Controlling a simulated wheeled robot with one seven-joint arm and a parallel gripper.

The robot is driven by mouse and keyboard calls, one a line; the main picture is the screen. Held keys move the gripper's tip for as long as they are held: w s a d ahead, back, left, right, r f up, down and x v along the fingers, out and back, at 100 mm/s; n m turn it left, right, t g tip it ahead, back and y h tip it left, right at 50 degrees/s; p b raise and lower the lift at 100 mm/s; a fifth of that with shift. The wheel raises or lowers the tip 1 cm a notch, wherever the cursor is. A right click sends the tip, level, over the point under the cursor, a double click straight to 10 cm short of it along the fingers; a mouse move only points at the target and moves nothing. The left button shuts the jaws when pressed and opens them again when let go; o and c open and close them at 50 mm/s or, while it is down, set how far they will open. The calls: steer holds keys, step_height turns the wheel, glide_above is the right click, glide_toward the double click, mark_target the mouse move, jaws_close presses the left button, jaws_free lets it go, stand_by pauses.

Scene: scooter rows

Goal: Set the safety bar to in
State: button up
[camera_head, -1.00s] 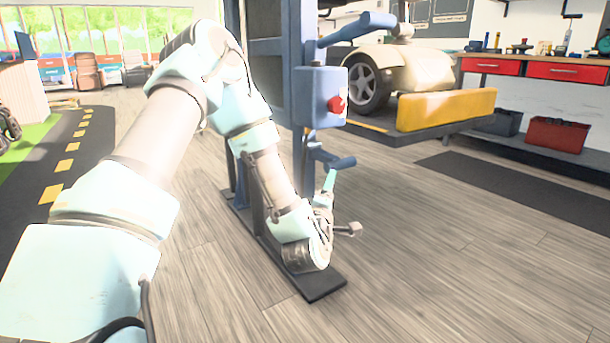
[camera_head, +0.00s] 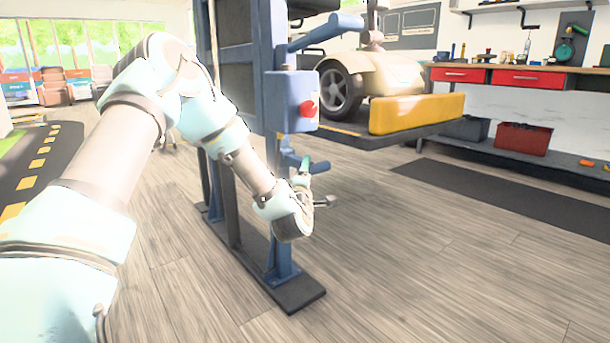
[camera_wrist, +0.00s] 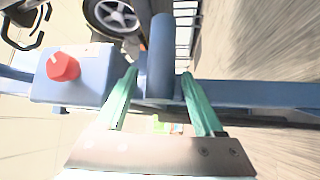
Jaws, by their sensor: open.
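A blue lift post (camera_head: 278,60) carries a blue box with a red knob (camera_head: 309,108); the knob also shows in the wrist view (camera_wrist: 63,67). A short blue bar (camera_head: 319,167) sticks out low on the post. I take it for the safety bar. In the wrist view its rounded blue handle (camera_wrist: 161,50) lies between my green fingers. My gripper (camera_wrist: 160,75) is open, with one finger on each side of the handle. Gaps show on both sides. In the head view my gripper (camera_head: 304,183) is partly hidden by my own wrist.
A longer blue bar (camera_head: 330,30) sticks out higher on the post. A beige scooter (camera_head: 375,75) stands on the lift platform, with a yellow block (camera_head: 415,113) at its edge. The post's dark foot (camera_head: 300,296) lies on the floor. Open floor lies to the right.

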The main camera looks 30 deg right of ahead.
steer(key=c, duration=1.1)
steer(key=shift+r, duration=0.1)
steer(key=shift+w+r, duration=0.1)
steer(key=shift+r, duration=0.05)
stand_by(0.6)
